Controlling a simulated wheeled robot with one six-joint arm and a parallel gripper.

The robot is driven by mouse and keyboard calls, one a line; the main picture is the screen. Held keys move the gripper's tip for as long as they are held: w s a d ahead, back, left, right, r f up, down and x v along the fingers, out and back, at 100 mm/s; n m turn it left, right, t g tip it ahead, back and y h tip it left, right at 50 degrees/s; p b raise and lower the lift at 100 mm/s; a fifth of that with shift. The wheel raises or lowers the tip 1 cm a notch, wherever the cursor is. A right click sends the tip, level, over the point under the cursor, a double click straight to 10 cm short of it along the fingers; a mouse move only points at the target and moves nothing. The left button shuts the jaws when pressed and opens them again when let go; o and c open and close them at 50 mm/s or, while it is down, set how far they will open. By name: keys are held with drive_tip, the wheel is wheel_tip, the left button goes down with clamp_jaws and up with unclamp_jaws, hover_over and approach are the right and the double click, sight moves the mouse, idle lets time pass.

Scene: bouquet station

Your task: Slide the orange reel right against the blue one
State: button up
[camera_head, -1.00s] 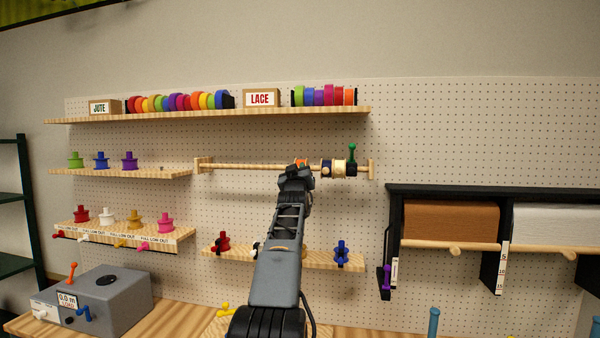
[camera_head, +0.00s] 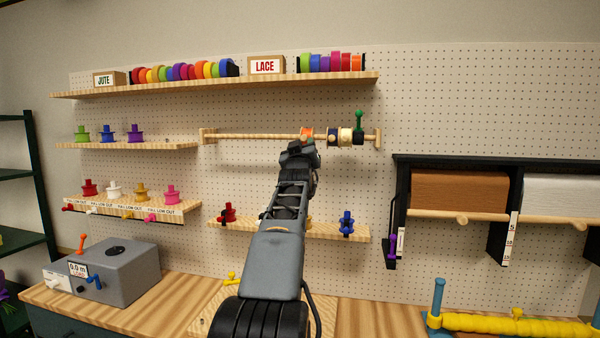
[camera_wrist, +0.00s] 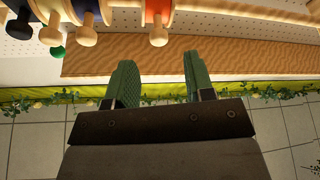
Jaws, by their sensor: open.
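The orange reel (camera_head: 307,133) sits on a horizontal wooden rod (camera_head: 250,136). To its right on the rod are the dark blue reel (camera_head: 332,137) and a cream reel (camera_head: 346,137). A gap separates the orange and blue reels. In the wrist view the orange reel (camera_wrist: 158,12) and the blue reel (camera_wrist: 88,12) show at the top, each with a wooden knob. My gripper (camera_head: 298,148) is just below and in front of the orange reel. Its two green fingers are apart and empty in the wrist view (camera_wrist: 160,82), clear of the reels.
A green-knobbed piece (camera_head: 359,122) stands at the rod's right end, beside the cream reel. A shelf of ribbon rolls (camera_head: 180,72) runs above, and a small shelf (camera_head: 290,230) with spools lies below. The rod left of the orange reel is bare.

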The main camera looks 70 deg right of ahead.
drive_tip(key=b+v, duration=0.3)
drive_tip(key=v, duration=0.4)
